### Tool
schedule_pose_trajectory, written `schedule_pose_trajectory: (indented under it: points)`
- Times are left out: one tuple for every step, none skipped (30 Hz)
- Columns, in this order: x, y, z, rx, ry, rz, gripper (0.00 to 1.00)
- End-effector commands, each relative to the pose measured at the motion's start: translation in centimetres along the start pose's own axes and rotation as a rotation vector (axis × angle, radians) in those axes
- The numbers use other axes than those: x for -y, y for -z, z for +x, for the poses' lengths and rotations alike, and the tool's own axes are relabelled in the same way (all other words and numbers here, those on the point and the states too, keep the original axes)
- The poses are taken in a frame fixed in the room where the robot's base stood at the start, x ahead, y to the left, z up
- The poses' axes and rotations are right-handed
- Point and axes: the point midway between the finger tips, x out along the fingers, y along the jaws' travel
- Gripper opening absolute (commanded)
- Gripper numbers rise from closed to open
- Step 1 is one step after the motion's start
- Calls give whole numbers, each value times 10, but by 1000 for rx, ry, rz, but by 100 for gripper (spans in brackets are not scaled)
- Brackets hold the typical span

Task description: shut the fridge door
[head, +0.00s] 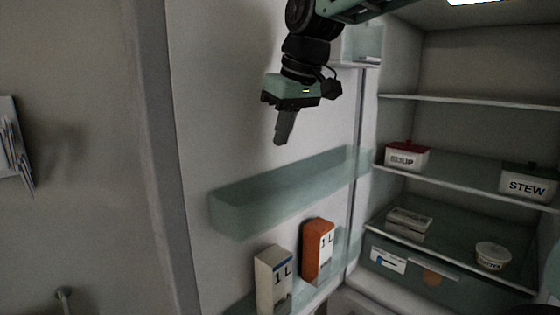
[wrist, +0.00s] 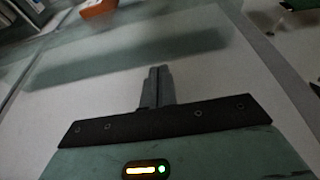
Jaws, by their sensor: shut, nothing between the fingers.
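The fridge door (head: 230,130) stands wide open on the left in the head view, its pale inner face with glassy door shelves turned toward me. The open fridge interior (head: 470,65) is on the right. My gripper (head: 282,140) is shut and empty, pointing down in front of the door's inner face, above the middle door shelf (head: 290,192). In the wrist view my gripper (wrist: 157,72) has its fingers together with the pale door panel (wrist: 90,110) behind them. I cannot tell whether the fingertips touch the door.
The lower door shelf holds a white carton (head: 272,280) and an orange carton (head: 317,250). Inside the fridge are a soup box (head: 402,159), a stew box (head: 527,186) and a small tub (head: 492,256). A wall holder (head: 14,145) is at the far left.

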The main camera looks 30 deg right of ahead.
Motion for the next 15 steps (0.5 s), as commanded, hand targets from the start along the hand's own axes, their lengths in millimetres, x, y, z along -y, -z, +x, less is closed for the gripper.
schedule_pose_trajectory:
  points:
    - [0, 0, 5, 4, 1, 0, 0]
    - [0, 0, 9, 4, 1, 0, 0]
    - [0, -1, 15, 6, 1, 0, 0]
    - [0, -1, 20, 5, 1, 0, 0]
    - [0, -1, 25, 7, 1, 1, 0]
    - [0, -1, 33, 8, 1, 1, 0]
    - [0, -1, 39, 7, 1, 1, 0]
    - [1, -1, 46, 8, 1, 1, 0]
    - [1, -1, 54, 9, 2, 0, 0]
    - [1, -1, 60, 8, 2, 0, 0]
    - [1, -1, 66, 7, 2, 0, 0]
    - [1, -1, 75, 8, 2, 0, 0]
    - [1, -1, 81, 8, 2, 0, 0]
    - [1, -1, 87, 7, 2, -1, 0]
    - [1, -1, 95, 7, 1, 0, 0]
